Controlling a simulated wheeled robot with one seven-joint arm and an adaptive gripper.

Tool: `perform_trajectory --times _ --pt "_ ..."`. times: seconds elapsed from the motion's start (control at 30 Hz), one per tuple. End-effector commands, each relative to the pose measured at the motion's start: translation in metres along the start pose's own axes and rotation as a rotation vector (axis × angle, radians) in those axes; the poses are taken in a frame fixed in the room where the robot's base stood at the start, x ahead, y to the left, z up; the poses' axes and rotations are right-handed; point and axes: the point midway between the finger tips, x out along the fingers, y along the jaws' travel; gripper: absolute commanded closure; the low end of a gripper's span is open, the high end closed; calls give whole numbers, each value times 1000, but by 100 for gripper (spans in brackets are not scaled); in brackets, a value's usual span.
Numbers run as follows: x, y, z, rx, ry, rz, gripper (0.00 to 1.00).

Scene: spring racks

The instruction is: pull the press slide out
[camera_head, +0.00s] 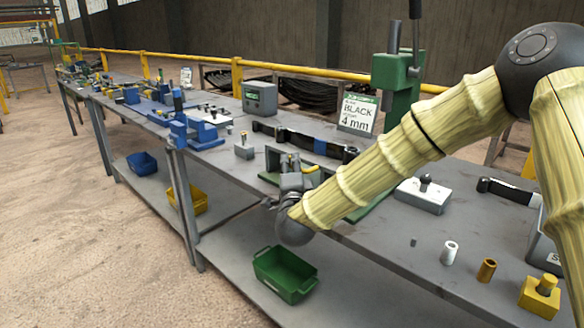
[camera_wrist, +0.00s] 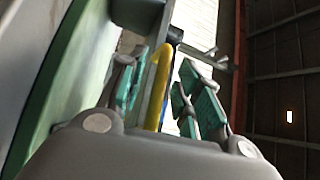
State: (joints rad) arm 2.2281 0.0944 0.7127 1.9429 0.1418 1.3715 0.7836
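The green press (camera_head: 395,85) stands on the bench behind my arm, its lower part partly hidden by the arm. A yellow handle (camera_head: 312,175) shows at its front, just by my gripper (camera_head: 288,178); I take it to belong to the slide. In the wrist view my gripper (camera_wrist: 165,95) is open, with teal pads on both sides. The yellow handle (camera_wrist: 158,85) shows between the two sides, nearer the left pads. I cannot tell whether a pad touches it. The slide's body is mostly hidden.
A sign reading BLACK 4 mm (camera_head: 357,113) stands left of the press. A green bin (camera_head: 285,275) lies on the lower shelf below my gripper. A grey block (camera_head: 424,193), a white sleeve (camera_head: 449,252) and a brass sleeve (camera_head: 486,270) stand to the right.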

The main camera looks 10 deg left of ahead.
Motion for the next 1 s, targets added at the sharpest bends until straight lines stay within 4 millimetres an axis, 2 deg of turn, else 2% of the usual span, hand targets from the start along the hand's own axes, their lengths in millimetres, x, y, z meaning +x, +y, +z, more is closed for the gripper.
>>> perform_trajectory --times 0.23,0.37,0.47,0.8,1.0 --pt "0 -1 -1 0 2 -2 66" --pt "-8 -1 -1 1 2 -2 66" --pt "-21 -1 -1 0 1 -1 66" --pt "-83 0 -1 0 1 1 66" --pt "-108 0 -1 1 1 0 66"
